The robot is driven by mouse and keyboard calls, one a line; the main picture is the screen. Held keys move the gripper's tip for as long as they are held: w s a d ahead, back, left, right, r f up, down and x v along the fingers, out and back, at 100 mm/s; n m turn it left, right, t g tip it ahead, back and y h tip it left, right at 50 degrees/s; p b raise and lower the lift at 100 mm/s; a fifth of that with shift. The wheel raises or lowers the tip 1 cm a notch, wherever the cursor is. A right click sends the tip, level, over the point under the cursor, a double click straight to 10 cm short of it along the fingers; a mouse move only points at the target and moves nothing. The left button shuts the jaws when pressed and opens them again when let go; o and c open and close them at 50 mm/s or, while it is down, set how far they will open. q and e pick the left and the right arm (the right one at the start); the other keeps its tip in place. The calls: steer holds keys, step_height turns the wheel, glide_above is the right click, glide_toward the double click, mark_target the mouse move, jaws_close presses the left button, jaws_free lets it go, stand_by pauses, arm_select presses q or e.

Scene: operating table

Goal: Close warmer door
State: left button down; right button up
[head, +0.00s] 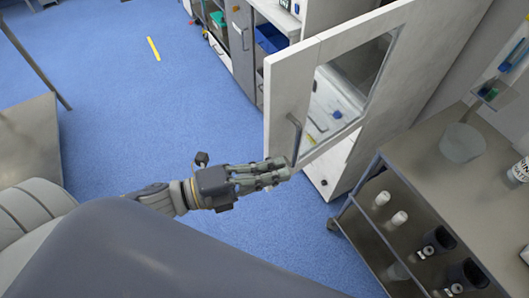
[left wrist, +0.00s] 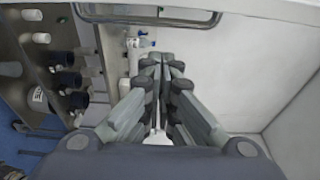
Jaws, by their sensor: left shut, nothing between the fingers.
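The warmer is a tall white cabinet (head: 440,50) at the upper right of the head view. Its door (head: 290,95) has a glass window (head: 350,85) and stands open, swung out from the cabinet. A grey bar handle (head: 296,138) is on the door's free edge side. My left gripper (head: 284,171) is shut and empty, near the door's lower edge just below the handle. I cannot tell whether it touches the door. In the left wrist view the shut fingers (left wrist: 162,62) point toward a metal bar handle (left wrist: 150,21). My right gripper is not in view.
A metal cart (head: 410,140) with bottles, jars and a clear beaker (head: 461,143) stands right of the door. Shelving with a blue bin (head: 270,38) is behind it. Blue floor (head: 130,110) is free left of the door. A table (head: 32,140) is at the far left.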

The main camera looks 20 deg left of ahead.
arm_select(q)
steer(key=w+a, duration=0.1)
steer(key=w+a+p, duration=0.1)
steer(key=a, duration=0.1)
steer(key=shift+w, duration=0.15)
steer(key=shift+a, duration=0.1)
